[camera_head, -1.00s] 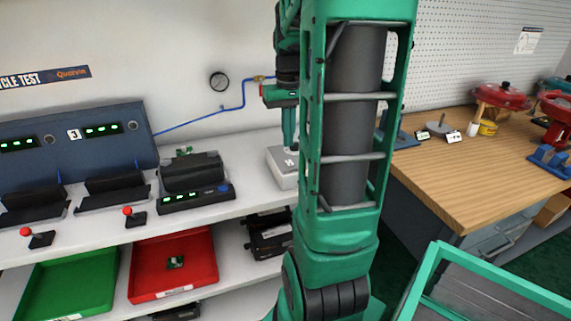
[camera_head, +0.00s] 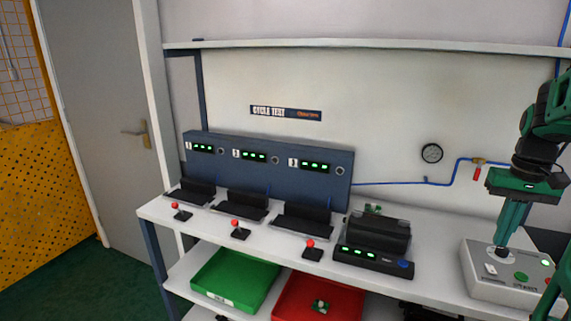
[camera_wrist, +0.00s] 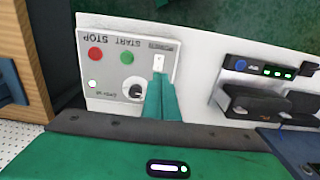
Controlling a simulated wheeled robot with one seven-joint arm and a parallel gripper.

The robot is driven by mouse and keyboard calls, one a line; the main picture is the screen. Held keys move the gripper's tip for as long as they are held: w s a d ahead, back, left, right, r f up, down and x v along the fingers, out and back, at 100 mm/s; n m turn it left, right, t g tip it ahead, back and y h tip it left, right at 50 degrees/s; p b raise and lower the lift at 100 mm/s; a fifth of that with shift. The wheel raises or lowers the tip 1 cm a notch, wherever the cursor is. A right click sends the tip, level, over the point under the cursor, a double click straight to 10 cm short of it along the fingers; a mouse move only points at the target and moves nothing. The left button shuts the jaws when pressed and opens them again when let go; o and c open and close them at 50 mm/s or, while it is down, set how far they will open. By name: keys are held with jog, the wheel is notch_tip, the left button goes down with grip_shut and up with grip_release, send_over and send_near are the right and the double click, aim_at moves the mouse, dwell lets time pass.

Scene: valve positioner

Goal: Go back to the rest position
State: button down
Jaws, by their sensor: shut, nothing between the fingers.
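My gripper (camera_head: 503,243) is at the right edge of the head view, pointing down over a grey control box (camera_head: 482,286). Its green fingers are together with nothing between them. In the wrist view the shut fingers (camera_wrist: 161,82) cover part of the control box (camera_wrist: 112,74), beside its black knob (camera_wrist: 133,91) and below a white switch (camera_wrist: 159,63). A green START button (camera_wrist: 127,57) and a red STOP button (camera_wrist: 95,54) are in plain view there. I cannot tell whether the fingertips touch the box.
The white bench (camera_head: 440,285) carries a test rig (camera_head: 260,165) and a black device (camera_head: 375,235) left of the box. Red-knobbed levers (camera_head: 310,250) stand along its front. Green (camera_head: 235,280) and red (camera_head: 340,300) trays lie below. An upper shelf (camera_head: 370,44) spans the wall.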

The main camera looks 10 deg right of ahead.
jog(key=s+a+f, duration=0.2)
jog(key=s+a, duration=0.4)
jog(key=a, duration=0.2)
jog(key=s+a+f, duration=0.3)
jog(key=s+a, duration=0.4)
jog(key=a, duration=0.1)
jog(key=shift+s, duration=0.25)
